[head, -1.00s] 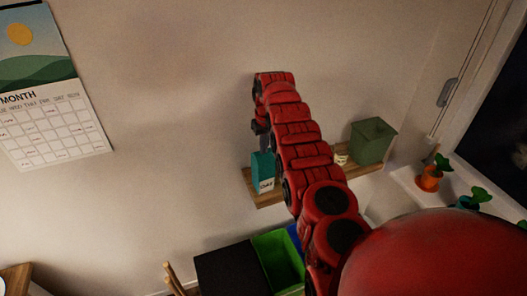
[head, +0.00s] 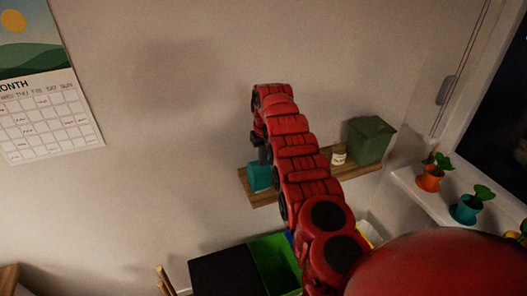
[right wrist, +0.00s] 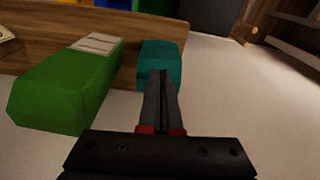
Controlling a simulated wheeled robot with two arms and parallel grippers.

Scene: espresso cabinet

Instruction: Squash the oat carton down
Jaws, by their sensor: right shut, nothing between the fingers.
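The teal oat carton (head: 259,177) stands on the wooden shelf at its left end in the head view. It is low and squat, like a short block. In the right wrist view the carton (right wrist: 160,60) is straight ahead of the fingertips. My right gripper (right wrist: 162,75) is shut and empty, its fingertips at the carton; I cannot tell whether they touch it. In the head view the gripper (head: 264,155) is partly hidden by my red arm, just above the carton. My left gripper is not in view.
The wooden shelf (head: 262,198) also holds a small jar (head: 339,155) and a dark green box (head: 371,140). A green block with a pale label (right wrist: 68,88) lies beside the carton in the wrist view. Potted plants stand on the sill at right. Bins stand below.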

